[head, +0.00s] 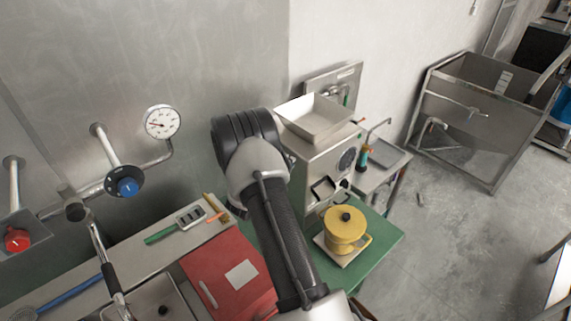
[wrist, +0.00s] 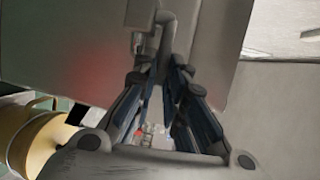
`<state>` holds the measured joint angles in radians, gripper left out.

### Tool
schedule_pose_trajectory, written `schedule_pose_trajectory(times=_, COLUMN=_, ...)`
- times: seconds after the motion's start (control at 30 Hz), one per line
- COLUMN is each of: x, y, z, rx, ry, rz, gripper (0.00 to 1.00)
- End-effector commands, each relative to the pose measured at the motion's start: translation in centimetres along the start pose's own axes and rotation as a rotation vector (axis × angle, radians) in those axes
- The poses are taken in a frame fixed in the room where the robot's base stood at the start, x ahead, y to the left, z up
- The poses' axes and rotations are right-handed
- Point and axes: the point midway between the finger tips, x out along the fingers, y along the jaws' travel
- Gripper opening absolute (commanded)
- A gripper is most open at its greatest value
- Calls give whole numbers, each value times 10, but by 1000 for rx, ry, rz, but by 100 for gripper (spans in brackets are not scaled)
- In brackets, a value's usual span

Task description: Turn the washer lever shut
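My gripper (wrist: 161,75) shows in the wrist view with two dark fingers and a narrow gap between their tips. A grey bent metal piece (wrist: 167,25) comes down to the fingertips in front of a grey panel. I cannot tell whether it is the washer lever, or whether the fingers touch or grip it. In the head view my arm hides my gripper. A grey machine with a white hopper (head: 318,118) stands beyond my arm. No lever can be named with certainty.
A yellow pot (head: 346,228) stands on a green surface (head: 385,247), also in the wrist view (wrist: 38,140). A red box (head: 222,262), blue knob (head: 128,187), red knob (head: 17,239) and gauge (head: 162,122) are left of my arm.

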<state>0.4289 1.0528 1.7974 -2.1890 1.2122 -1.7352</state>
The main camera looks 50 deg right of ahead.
Motion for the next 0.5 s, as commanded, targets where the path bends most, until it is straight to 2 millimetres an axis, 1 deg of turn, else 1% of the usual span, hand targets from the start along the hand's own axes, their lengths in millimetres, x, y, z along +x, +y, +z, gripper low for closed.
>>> schedule_pose_trajectory(times=0.03, x=0, y=0, z=0, rx=0, ry=0, rz=0, gripper=6)
schedule_pose_trajectory(times=0.13, x=0, y=0, z=0, rx=0, ry=0, rz=0, gripper=0)
schedule_pose_trajectory(times=0.5, x=0, y=0, z=0, rx=0, ry=0, rz=0, gripper=0)
